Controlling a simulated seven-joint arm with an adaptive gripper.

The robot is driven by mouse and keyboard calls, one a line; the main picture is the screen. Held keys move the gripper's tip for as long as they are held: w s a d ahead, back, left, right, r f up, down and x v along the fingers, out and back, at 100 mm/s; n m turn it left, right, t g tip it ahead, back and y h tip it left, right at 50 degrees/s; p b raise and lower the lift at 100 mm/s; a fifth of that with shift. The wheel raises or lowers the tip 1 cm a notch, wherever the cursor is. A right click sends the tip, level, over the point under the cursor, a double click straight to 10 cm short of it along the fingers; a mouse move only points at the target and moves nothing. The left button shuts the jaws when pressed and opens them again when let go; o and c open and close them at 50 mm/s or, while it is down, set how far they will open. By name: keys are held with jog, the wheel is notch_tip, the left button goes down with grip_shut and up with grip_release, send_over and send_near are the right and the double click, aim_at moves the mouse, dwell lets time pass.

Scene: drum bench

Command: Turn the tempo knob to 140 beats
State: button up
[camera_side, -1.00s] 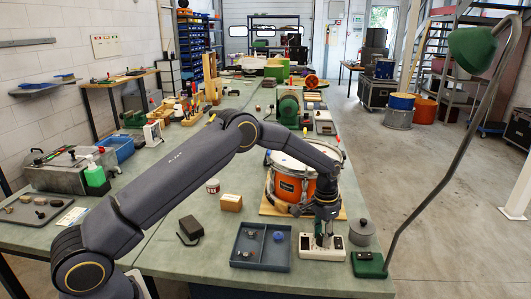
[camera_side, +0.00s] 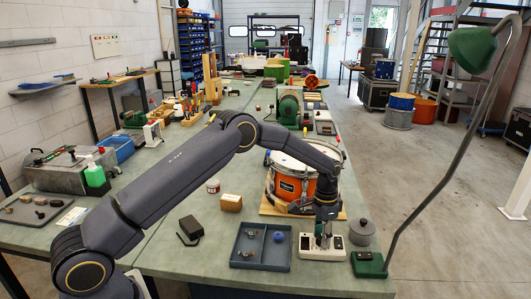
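A small cream-coloured box (camera_side: 309,252) with dark dial or button details lies near the front edge of the bench; it looks like the unit that bears the tempo knob. My gripper (camera_side: 323,238) points straight down over the middle of this box, with its fingertips at the box's top. The knob itself is hidden by the fingers or too small to make out. I cannot read any number on the box. Whether the fingers are closed on the knob cannot be told at this size.
A blue-grey divided tray (camera_side: 236,264) with small parts and a blue ball is left of the box. A grey lidded pot (camera_side: 362,228) and a green lamp base (camera_side: 369,264) stand close on the right. An orange drum (camera_side: 289,187) is behind.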

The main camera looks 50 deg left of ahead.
jog(key=o, duration=0.3)
notch_tip(320, 180, up, 12)
jog(key=shift+w+a, duration=0.15)
jog(key=shift+a, duration=0.1)
dwell(0.3)
